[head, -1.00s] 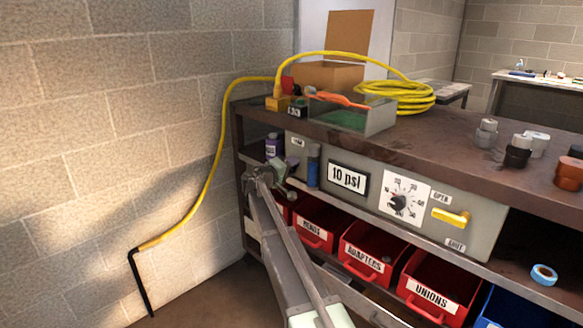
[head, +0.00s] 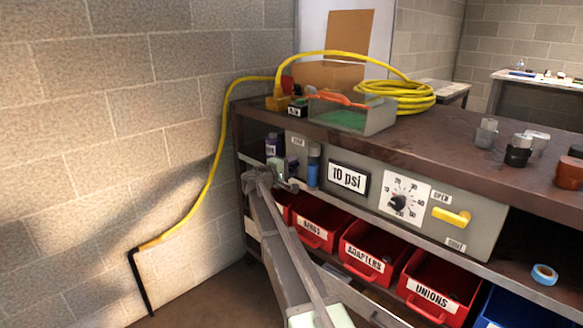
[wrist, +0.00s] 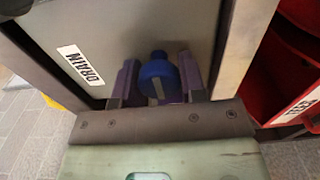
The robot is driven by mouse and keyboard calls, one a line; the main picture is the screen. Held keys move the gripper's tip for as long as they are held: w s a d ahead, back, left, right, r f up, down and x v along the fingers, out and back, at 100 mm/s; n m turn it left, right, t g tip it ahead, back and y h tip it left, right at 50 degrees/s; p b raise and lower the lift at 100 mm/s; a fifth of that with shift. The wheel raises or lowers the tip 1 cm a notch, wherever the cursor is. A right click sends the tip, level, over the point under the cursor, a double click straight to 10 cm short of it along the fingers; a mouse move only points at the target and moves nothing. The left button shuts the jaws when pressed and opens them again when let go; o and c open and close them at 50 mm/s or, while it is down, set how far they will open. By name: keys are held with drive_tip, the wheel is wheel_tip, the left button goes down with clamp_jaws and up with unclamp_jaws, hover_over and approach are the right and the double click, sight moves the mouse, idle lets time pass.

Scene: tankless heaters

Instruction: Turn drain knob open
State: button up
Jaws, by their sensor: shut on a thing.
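The grey control panel (head: 345,205) sits in the shelf unit, with a small DRAIN label (wrist: 80,65) near its left end. A blue knob (wrist: 158,72) is beside that label in the wrist view. My gripper (wrist: 158,85) has its purple fingers on either side of the blue knob and is shut on it. The knob's exact turn cannot be told.
A dial (head: 405,199) and yellow lever (head: 451,216) are farther right. Red bins (head: 318,227) sit below. A yellow hose (head: 215,150) runs along the left.

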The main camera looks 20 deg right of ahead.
drive_tip(key=o, duration=0.9)
drive_tip(key=v, duration=1.1)
